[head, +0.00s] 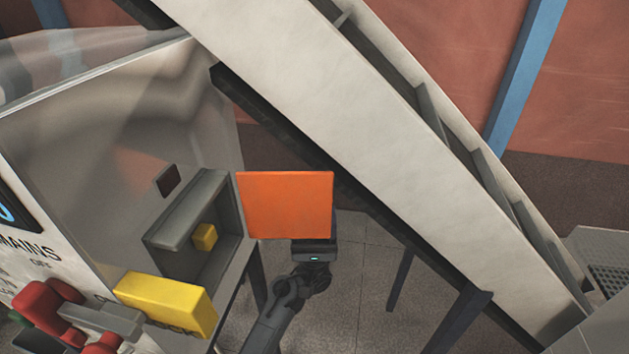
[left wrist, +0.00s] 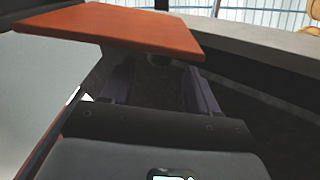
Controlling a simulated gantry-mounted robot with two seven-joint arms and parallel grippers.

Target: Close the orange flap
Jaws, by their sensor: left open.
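The orange flap (head: 285,205) sticks out to the right of the grey open-fronted box (head: 185,212) on the machine. It stands open, with its broad face showing. It also shows in the left wrist view as a flat orange panel (left wrist: 125,28) across the upper left. My left gripper (left wrist: 160,88) is open, with its two dark fingers apart and nothing seen between them. The fingers reach in under the flap's near edge; I cannot tell whether they touch it. In the head view the flap hides the fingertips, and only the gripper's body shows below it. My right gripper is in neither view.
A yellow block (head: 165,303) and red knobs (head: 45,300) are on the machine at lower left. A small yellow piece (head: 205,237) sits inside the grey box. A long pale conveyor (head: 330,110) slants behind the flap. Floor (head: 350,270) shows clear right of my arm.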

